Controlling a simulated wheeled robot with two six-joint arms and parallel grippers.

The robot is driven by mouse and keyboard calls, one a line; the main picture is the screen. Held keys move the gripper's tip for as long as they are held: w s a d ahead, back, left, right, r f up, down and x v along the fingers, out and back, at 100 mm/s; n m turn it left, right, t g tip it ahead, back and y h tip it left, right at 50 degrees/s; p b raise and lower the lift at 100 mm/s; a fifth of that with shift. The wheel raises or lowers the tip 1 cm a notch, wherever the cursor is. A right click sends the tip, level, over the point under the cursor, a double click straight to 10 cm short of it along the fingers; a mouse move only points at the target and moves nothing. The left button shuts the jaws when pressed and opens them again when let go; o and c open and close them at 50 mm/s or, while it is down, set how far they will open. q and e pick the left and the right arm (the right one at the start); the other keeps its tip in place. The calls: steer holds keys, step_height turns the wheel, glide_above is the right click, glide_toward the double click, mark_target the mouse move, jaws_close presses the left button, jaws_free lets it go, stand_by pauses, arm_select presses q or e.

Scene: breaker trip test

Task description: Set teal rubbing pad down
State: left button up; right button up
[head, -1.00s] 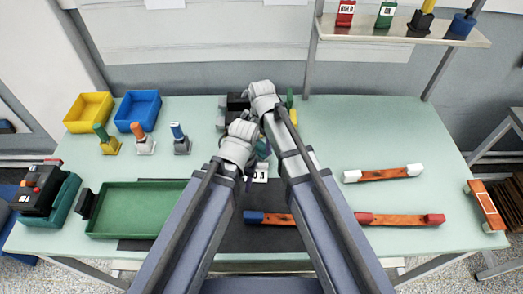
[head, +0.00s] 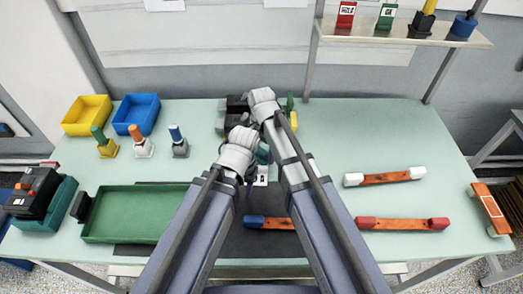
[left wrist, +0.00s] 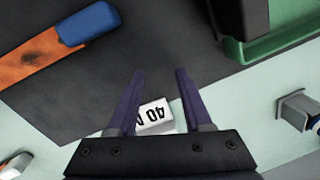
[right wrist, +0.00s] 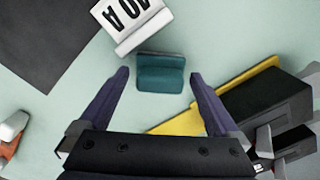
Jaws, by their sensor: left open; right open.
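The teal rubbing pad (right wrist: 160,73) shows in the right wrist view, on the pale bench top beside the white block marked 40 A (right wrist: 130,22). In the head view only a bit of teal (head: 263,156) shows between my arms. My right gripper (right wrist: 159,74) is open, with its fingers spread on either side of the pad and apart from it. My left gripper (left wrist: 160,72) is open and empty. The 40 A block (left wrist: 155,117) shows beyond its fingers in the left wrist view. In the head view my arms hide much of both grippers.
A dark mat (head: 262,236) lies at the front middle, with a blue-ended orange bar (head: 277,223) on it. A green tray (head: 135,237) is at left. A yellow piece (right wrist: 215,100) and black device (right wrist: 270,108) are close to my right gripper. Bench space at right is partly clear.

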mark_target(261, 150)
arm_select(q)
steer(key=shift+r, duration=0.1)
arm_select(e)
steer(key=shift+r, duration=0.1)
arm_select(q)
step_height(261, 150, up, 12)
steer(key=p, duration=1.2)
arm_select(e)
step_height(261, 150, up, 12)
